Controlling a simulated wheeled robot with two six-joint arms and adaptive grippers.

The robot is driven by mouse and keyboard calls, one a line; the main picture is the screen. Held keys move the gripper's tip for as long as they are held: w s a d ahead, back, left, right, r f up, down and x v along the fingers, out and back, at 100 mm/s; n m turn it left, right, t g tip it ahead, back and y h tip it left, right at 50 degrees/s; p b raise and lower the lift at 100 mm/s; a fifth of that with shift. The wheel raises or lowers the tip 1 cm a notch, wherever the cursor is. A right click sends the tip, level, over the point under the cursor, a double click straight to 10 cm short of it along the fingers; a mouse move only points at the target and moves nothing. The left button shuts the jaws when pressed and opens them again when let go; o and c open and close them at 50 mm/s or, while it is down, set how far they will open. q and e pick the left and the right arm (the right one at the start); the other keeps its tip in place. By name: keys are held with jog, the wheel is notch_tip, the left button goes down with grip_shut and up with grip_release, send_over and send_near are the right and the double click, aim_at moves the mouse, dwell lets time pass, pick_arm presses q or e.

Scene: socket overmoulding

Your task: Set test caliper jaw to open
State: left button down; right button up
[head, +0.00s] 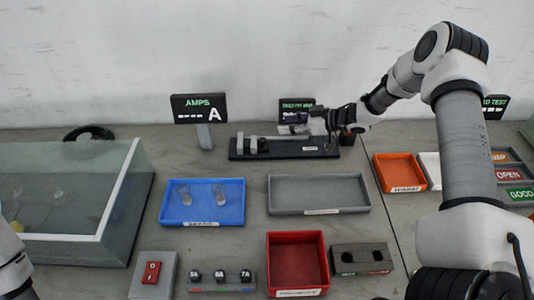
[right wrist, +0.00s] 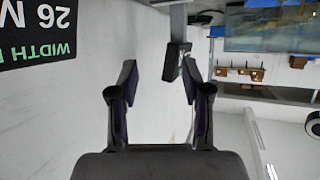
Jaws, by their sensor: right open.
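My left gripper is out of frame; only part of my left arm shows at the lower left.
A width display (right wrist: 38,30) is close in the right wrist view. An AMPS display (head: 199,108) stands left of the caliper. In front are a blue tray (head: 203,222), a grey tray (head: 320,209) and a red bin (head: 297,293). A glass tank (head: 118,200) is at left.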

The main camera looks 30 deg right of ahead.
jog(key=b, duration=0.4)
send_near(264, 140)
jog(key=shift+x, duration=0.8)
jog(key=shift+w+a+f, duration=0.15)
jog(key=shift+w+f, duration=0.05)
jog(key=x, duration=0.7)
jog(key=shift+r, duration=0.1)
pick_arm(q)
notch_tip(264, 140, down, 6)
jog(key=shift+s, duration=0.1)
pick_arm(e)
grip_shut()
